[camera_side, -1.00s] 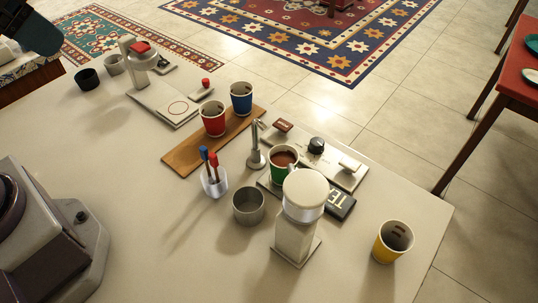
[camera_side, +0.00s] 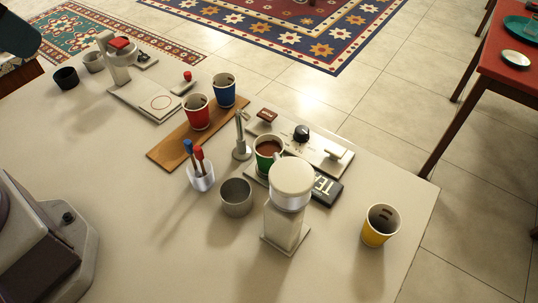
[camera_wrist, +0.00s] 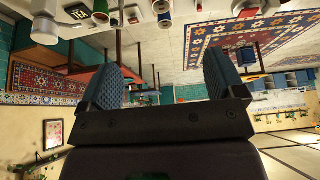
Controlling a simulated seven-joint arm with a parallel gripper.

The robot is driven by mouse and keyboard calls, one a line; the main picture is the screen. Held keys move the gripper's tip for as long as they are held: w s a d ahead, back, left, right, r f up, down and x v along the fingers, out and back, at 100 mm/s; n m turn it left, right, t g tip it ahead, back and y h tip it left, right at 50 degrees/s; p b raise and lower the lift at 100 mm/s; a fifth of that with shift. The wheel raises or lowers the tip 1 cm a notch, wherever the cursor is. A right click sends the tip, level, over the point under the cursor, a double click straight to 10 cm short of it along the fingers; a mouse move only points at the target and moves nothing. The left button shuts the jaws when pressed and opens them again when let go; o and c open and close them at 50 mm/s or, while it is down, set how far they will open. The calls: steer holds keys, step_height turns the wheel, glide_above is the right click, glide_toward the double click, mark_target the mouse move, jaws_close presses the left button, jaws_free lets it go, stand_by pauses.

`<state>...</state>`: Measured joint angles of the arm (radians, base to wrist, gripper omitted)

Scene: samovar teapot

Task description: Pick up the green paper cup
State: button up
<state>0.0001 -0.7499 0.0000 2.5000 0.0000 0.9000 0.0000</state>
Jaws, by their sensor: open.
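The green paper cup (camera_side: 261,161) stands upright in the side view and has dark brown contents. It stands close beside a metal tap post (camera_side: 241,140) and behind a white-topped dispenser (camera_side: 287,215), which hides part of its lower right side. My gripper (camera_wrist: 163,76) shows in the wrist view with its two ridged fingers wide apart and nothing between them. The fingers are well away from the cups. In the wrist view the tabletop things appear upside down along the top edge, partly cut off.
A red cup (camera_side: 197,113) and a blue cup (camera_side: 224,91) stand on a wooden board (camera_side: 170,151). A grey metal cup (camera_side: 236,198), a holder with stirrers (camera_side: 201,179) and a black tea sign (camera_side: 326,189) are near the green cup. A yellow cup (camera_side: 380,226) stands near the table's right edge.

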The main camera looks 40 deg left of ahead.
steer(key=m+g+h, duration=0.1)
steer(key=m+g, duration=0.5)
steer(key=m, duration=1.4)
glide_above(269, 148)
steer(key=s, duration=0.2)
step_height(269, 148, down, 17)
steer(key=shift+w+d+f, duration=0.1)
steer(key=shift+d+f, duration=0.1)
steer(key=shift+f, duration=2.05)
steer(key=shift+d+f, duration=0.2)
steer(key=shift+f, duration=2)
steer(key=shift+w+d+f, duration=0.1)
steer(key=shift+d+f, duration=0.1)
steer(key=shift+f, duration=2.05)
steer(key=c, duration=0.7)
